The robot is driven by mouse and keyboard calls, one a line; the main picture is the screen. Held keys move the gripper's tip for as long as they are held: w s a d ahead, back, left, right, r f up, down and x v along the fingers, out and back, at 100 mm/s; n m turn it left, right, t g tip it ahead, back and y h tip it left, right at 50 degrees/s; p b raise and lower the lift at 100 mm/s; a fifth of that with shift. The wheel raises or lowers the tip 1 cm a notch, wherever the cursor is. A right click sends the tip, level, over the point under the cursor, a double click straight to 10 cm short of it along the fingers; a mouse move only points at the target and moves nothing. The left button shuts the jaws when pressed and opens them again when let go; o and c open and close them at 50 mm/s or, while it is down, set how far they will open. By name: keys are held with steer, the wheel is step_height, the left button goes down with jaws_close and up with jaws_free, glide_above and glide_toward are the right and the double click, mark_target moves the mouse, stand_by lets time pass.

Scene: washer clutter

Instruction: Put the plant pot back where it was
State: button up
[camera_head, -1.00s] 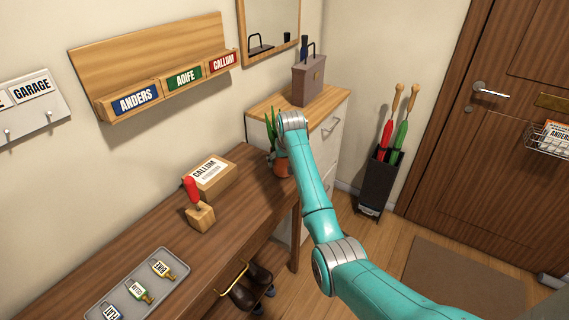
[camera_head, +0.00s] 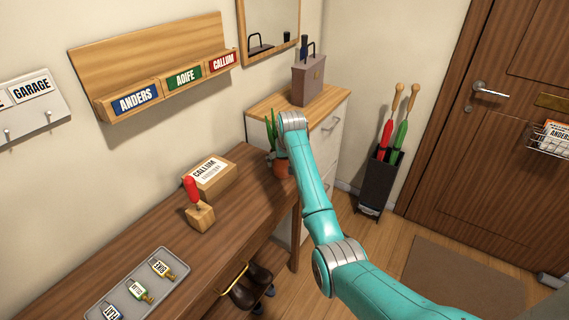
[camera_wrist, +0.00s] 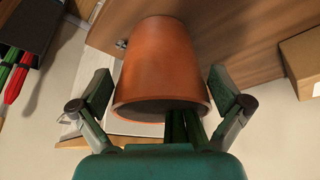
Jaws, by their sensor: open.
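The orange-brown plant pot (camera_head: 281,169) with long green leaves (camera_head: 270,130) stands upright at the far right end of the dark wooden bench (camera_head: 130,225), partly hidden by my arm. In the wrist view the pot (camera_wrist: 160,65) fills the middle, its rim toward my gripper and its base against the wood; the picture is upside down. My gripper (camera_wrist: 160,92) is open, with one finger on each side of the pot near its rim. I cannot tell whether either finger touches it.
A box labelled CALLUM (camera_head: 210,174) and a red-handled tool in a wooden block (camera_head: 199,208) stand left of the pot. A grey key tray (camera_head: 137,287) lies nearer. A pale cabinet (camera_head: 325,135) bearing a grey-brown box (camera_head: 308,81) stands just beyond the bench.

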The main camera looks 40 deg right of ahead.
steer(key=v, duration=1.1)
steer(key=shift+r, duration=0.1)
